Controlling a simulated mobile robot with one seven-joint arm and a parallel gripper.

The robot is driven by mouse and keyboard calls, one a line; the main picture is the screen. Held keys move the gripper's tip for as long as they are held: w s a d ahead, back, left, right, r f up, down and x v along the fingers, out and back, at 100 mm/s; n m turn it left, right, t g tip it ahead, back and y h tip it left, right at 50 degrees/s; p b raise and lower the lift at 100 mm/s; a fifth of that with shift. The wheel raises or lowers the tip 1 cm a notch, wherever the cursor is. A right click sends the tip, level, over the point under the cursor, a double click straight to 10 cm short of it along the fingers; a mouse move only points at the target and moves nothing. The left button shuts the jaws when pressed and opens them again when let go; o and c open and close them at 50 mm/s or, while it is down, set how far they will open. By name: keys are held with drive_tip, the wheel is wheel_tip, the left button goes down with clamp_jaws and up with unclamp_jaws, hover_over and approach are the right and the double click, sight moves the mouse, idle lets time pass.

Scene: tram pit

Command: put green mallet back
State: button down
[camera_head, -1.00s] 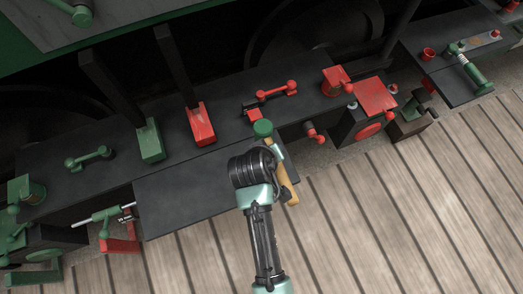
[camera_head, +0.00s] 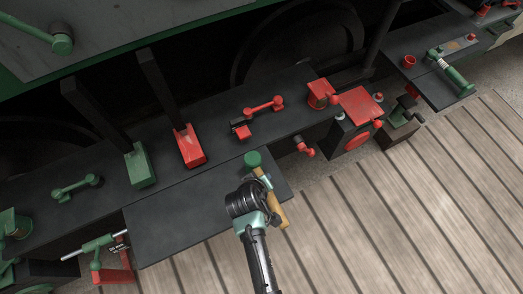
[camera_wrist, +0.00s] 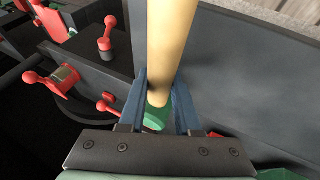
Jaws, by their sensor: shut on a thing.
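The green mallet has a green head (camera_head: 252,158) and a wooden handle (camera_head: 279,207). My gripper (camera_head: 265,182) is shut on the mallet and holds it over the lower dark shelf (camera_head: 185,220), near that shelf's right end. The head points up towards the long upper bench and the handle end points down and right. In the wrist view the pale handle (camera_wrist: 171,40) passes between my blue fingers (camera_wrist: 158,103), with a bit of the green head (camera_wrist: 157,118) showing below it. Much of the head is hidden by my gripper in that view.
The dark upper bench (camera_head: 225,130) holds a red block (camera_head: 190,147), a green block (camera_head: 140,167), a red double-ended lever (camera_head: 263,106) and a green one (camera_head: 77,187). A red-topped box (camera_head: 360,104) stands right. The plank floor (camera_head: 400,210) is clear.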

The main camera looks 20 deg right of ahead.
drive_tip(key=shift+f, duration=0.35)
drive_tip(key=c, duration=0.8)
unclamp_jaws()
drive_tip(key=shift+f, duration=0.15)
drive_tip(key=shift+o, duration=1)
